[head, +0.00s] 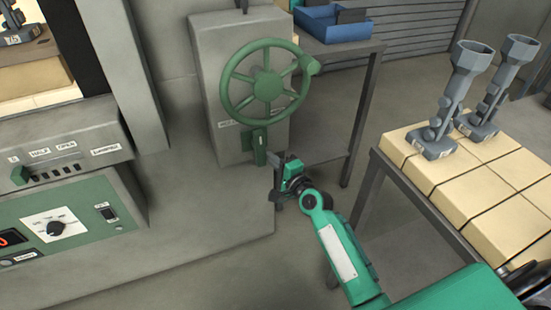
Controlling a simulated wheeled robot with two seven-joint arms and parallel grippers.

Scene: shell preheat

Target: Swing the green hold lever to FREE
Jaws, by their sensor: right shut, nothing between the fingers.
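The green hold lever (260,150) hangs down from a green mount on the grey housing, just below the green handwheel (266,85). A small label beside it is partly readable, and I cannot make out a FREE marking. My right gripper (277,164) is at the lever's right side, shut and empty. Its fingers are small here and close to the lever; I cannot tell whether they touch it. My left gripper is not in view.
A grey rack with a blue bin (332,24) stands behind my right arm. At right, a table of cream blocks (480,180) carries grey funnel-shaped parts (462,90). A control panel (60,225) with a dial is at lower left. Floor is clear between housing and table.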

